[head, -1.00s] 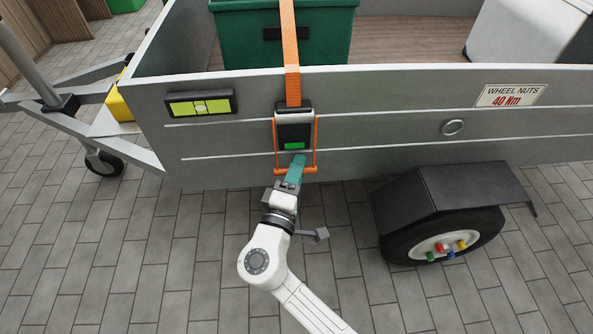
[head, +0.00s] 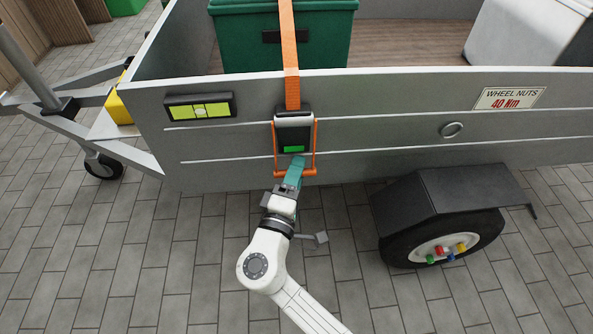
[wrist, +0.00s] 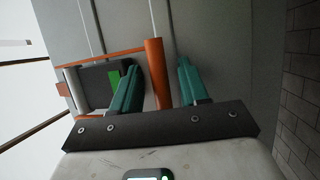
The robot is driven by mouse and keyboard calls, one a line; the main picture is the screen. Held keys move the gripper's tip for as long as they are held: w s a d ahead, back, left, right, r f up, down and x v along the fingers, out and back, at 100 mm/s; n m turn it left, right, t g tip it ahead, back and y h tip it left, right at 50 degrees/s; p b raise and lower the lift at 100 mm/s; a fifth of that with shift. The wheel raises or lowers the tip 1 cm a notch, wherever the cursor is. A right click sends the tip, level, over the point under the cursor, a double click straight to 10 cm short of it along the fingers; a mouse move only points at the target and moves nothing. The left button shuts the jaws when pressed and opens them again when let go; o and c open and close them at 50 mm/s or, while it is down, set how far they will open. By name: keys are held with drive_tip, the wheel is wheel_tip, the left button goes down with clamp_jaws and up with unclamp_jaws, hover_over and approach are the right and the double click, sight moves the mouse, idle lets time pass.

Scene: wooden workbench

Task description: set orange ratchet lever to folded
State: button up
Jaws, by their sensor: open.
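The orange ratchet lever (head: 315,146) is a U-shaped frame hanging down the trailer's side wall, its cross bar at the bottom. It surrounds a black ratchet body (head: 281,135) with a green patch (head: 293,149). My gripper (head: 295,170) has teal fingers and is at the cross bar, in front of the wall. In the wrist view, the lever's orange bar (wrist: 155,68) runs between the two open fingers of my gripper (wrist: 158,84), with a gap visible on each side. The left finger partly covers the ratchet body (wrist: 98,84).
An orange strap (head: 291,75) runs up from the ratchet over a green crate (head: 235,45). A yellow-green level (head: 199,106) is on the wall at left. A wheel (head: 440,240) under a dark fender (head: 455,188) stands at right. Paving lies below.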

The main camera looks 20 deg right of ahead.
drive_tip(key=p+v, duration=0.2)
drive_tip(key=v, duration=0.8)
drive_tip(key=shift+s+a, duration=0.15)
